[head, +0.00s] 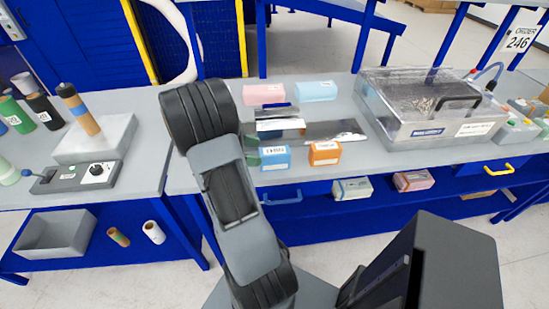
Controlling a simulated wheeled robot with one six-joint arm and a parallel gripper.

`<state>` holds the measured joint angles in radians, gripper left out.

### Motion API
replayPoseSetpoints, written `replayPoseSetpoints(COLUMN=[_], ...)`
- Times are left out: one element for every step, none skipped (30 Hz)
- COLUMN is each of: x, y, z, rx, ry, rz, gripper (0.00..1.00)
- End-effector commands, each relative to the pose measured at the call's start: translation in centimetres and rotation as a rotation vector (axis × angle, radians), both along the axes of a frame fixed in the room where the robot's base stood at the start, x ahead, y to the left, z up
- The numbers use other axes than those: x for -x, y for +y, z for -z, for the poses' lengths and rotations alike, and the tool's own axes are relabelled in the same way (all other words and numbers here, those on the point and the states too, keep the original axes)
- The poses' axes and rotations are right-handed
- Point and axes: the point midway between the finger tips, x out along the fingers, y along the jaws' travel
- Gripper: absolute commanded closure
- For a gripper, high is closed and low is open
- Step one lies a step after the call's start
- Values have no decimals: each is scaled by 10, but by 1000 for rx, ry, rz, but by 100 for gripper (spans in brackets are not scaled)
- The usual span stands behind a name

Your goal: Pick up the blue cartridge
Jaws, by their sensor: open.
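The blue cartridge (276,158) is a small box with a white label, standing near the front edge of the table. An orange cartridge (324,153) with a white label stands a short way to its right. A green piece (252,158) shows just to its left, partly hidden by my arm. My arm rises from the bottom of the picture to the left of the blue cartridge. I cannot make out my gripper or its fingertips in this view. Nothing visible is holding the blue cartridge.
Shiny metal plates (335,131) lie behind the cartridges. Pink (263,94) and pale blue (316,91) blocks stand farther back. A clear lidded box (400,128) stands to the right. A left bench holds a control box (80,177). A lower shelf (300,219) carries more boxes.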

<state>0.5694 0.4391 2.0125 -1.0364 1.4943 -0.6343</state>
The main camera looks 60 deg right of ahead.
Motion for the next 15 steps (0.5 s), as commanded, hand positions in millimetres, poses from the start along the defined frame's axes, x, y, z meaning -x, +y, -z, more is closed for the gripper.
replayPoseSetpoints(x=[5,9,14,18,21,25,28,30,32,34,36,37,38,38,38], y=[-3,-4,-7,-9,-11,-13,-15,-17,-19,-21,-22,-23,-23,-23,-24], z=[0,2,3,5,6,8,10,11,13,14,15,16,16,16,17], rx=[-1,-2,-2,-2,-1,-3,-2,0,-1,0,-1,-1,0,0,-1], ry=[2,2,2,2,2,2,2,1,0,0,0,0,0,0,1], rz=[4,4,4,4,3,4,4,3,2,2,2,2,1,1,0], gripper=[22,22,22,22,22,22,22,22,22,22,22,22,22,22,22])
